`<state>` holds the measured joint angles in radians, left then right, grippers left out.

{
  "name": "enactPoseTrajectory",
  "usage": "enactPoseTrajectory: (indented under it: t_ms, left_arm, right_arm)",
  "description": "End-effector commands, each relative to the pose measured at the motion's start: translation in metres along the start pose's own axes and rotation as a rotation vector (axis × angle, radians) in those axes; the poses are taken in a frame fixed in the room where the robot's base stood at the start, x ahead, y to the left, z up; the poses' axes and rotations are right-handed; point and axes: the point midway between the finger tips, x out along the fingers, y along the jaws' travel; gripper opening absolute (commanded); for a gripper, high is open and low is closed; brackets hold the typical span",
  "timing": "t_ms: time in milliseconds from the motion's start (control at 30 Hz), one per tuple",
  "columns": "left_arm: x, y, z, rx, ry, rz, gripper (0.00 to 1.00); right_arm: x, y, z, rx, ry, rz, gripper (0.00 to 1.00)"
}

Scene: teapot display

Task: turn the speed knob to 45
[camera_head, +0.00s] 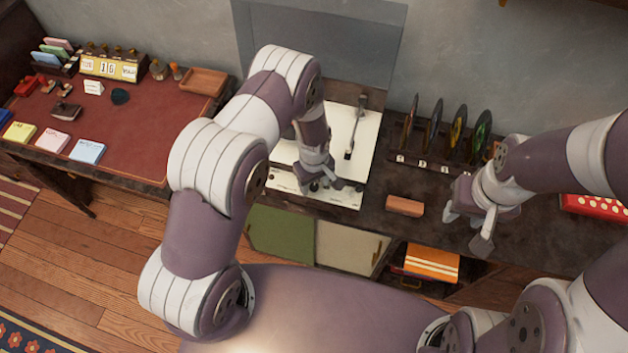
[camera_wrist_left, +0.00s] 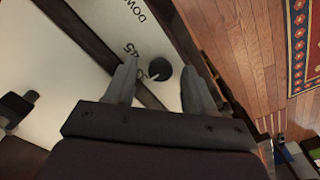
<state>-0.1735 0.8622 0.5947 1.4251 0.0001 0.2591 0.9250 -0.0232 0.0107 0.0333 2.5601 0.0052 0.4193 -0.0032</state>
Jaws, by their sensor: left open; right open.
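The pointer line runs toward the lower left in the left wrist view. My left gripper (camera_wrist_left: 158,78) is open, with one finger on each side of the knob. In the head view my left gripper (camera_head: 322,184) is over the front of the turntable (camera_head: 366,150) and hides the knob. My right gripper (camera_head: 468,230) is open and empty.
A rack of upright records (camera_head: 445,135) and a reddish block (camera_head: 404,206) stand right of the turntable. The tonearm (camera_head: 355,130) lies along its right side. A desk with a red top (camera_head: 140,125) is at left. A red dotted item (camera_head: 595,206) lies far right.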

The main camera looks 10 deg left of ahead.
Motion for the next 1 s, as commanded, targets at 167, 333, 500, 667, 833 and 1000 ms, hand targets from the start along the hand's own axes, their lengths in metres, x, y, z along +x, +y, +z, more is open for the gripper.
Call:
enactPoseTrajectory:
  t_ms: [167, 333, 500, 667, 833, 1000]
  left_arm:
    - [0.000, 0.000, 0.000, 0.000, 0.000, 0.000, 0.25]
    - [-0.001, 0.000, 0.000, 0.000, 0.000, 0.000, 0.00]
    - [0.000, 0.000, 0.000, 0.012, 0.000, 0.000, 0.00]
    - [0.000, 0.000, -0.001, 0.064, 0.001, 0.001, 0.00]
    - [0.000, 0.001, -0.001, 0.174, 0.002, 0.002, 0.00]
    - [0.001, 0.001, -0.001, 0.327, 0.003, 0.003, 0.00]
  right_arm:
    - [0.000, 0.000, 0.000, 0.000, 0.000, 0.000, 0.43]
    - [0.000, 0.000, 0.000, 0.000, 0.000, 0.000, 0.43]
    - [0.001, 0.000, 0.000, 0.000, 0.000, 0.000, 0.43]
    - [0.004, 0.000, 0.000, 0.000, 0.000, 0.000, 0.43]
    - [0.009, 0.000, 0.001, 0.000, 0.000, 0.000, 0.43]
    - [0.016, 0.000, 0.002, 0.000, 0.000, 0.000, 0.43]
